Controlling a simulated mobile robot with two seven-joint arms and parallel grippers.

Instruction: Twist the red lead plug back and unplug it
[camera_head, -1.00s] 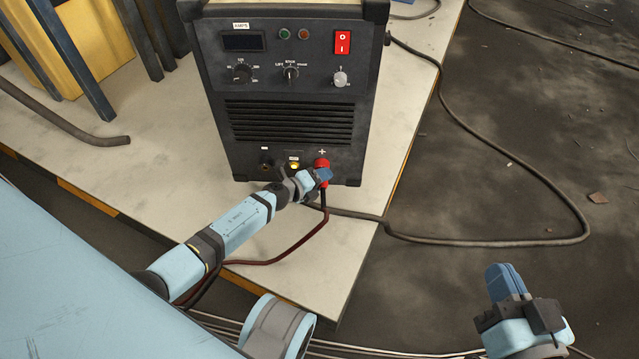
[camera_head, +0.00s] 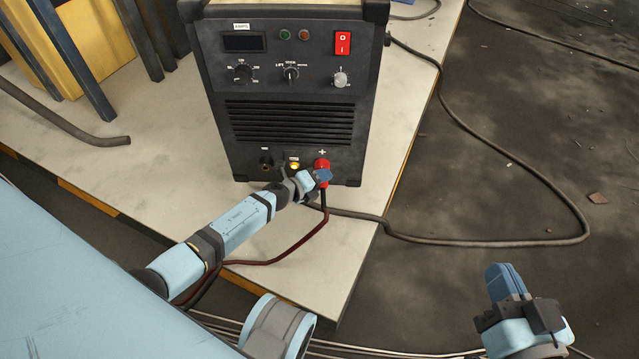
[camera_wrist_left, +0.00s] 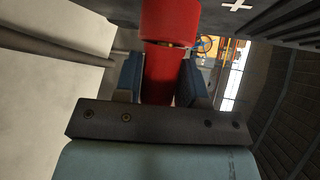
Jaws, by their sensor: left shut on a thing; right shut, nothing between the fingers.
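The red lead plug (camera_head: 321,165) is at the lower right of the welding machine's (camera_head: 290,95) front, under a plus mark. My left gripper (camera_head: 322,176) is shut on the plug. In the left wrist view the plug (camera_wrist_left: 163,75) stands between the two blue fingers of the left gripper (camera_wrist_left: 161,80). A narrow gap with a yellowish glint shows between the plug's lower part and the red collar (camera_wrist_left: 170,20) above it. A dark red lead (camera_head: 310,234) hangs from the plug. My right gripper (camera_head: 503,280) is shut and empty at the lower right, away from the machine.
The machine stands on a pale table (camera_head: 375,190) whose right edge is close to the plug. A black socket (camera_head: 266,163) and a yellow-lit socket (camera_head: 294,163) sit left of the plug. A dark cable (camera_head: 480,241) loops over the floor at right.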

